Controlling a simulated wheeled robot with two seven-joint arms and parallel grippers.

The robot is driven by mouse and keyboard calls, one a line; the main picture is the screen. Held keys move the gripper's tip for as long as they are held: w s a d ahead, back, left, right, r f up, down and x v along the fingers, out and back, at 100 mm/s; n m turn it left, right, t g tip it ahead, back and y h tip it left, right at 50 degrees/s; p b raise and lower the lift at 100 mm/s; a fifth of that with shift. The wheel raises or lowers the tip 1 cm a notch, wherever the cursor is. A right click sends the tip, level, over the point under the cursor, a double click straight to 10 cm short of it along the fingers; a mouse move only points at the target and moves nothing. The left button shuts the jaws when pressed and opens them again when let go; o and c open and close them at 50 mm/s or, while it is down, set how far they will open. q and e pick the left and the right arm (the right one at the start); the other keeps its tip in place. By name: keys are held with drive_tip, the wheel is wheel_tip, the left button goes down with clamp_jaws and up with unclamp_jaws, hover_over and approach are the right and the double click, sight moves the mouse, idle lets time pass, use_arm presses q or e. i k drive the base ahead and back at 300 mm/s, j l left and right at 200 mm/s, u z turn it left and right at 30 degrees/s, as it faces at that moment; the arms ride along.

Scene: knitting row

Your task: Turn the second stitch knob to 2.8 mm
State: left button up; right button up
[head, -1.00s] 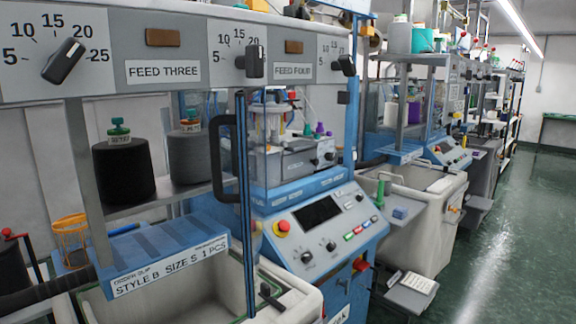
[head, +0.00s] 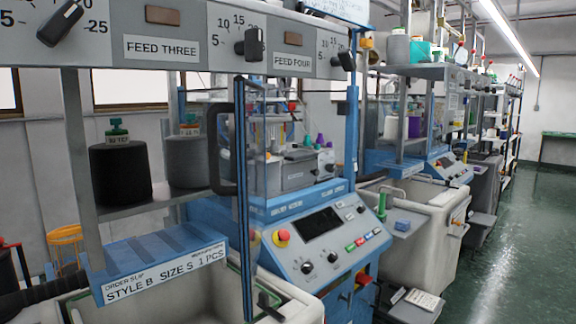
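No label reading "stitch" is legible, so I cannot tell which knob is the second stitch knob. A blue knitting machine console (head: 347,246) stands mid-picture with a dark screen (head: 318,223). Two small dark knobs, a left one (head: 306,268) and a right one (head: 333,256), sit below the screen; their scales are too small to read. On the grey overhead panel (head: 210,45), larger black dial knobs show: one at the far left (head: 60,22), one beside FEED THREE (head: 251,44) and one beyond FEED FOUR (head: 345,61). Neither gripper is in view.
A glass panel with a black handle (head: 222,150) stands before the machine. A blue order-slip shelf (head: 165,270) and a pale bin (head: 215,300) are at front left. Dark yarn cones (head: 122,174) stand behind. The green floor (head: 520,230) is clear at right.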

sight(330, 167)
drive_tip(key=i+l+u, duration=0.15)
drive_tip(key=l, duration=0.3)
drive_tip(key=i+l+u, duration=0.1)
drive_tip(key=i+l, duration=0.15)
drive_tip(key=l, duration=0.25)
drive_tip(key=i+l+u, duration=0.15)
drive_tip(key=l, duration=0.35)
drive_tip(key=i+l+u, duration=0.1)
drive_tip(key=l, duration=0.4)
drive_tip(key=i+l+u, duration=0.15)
drive_tip(key=l, duration=0.4)
drive_tip(key=i+l+u, duration=0.1)
drive_tip(key=l, duration=0.4)
drive_tip(key=i+l+u, duration=0.15)
drive_tip(key=l, duration=0.4)
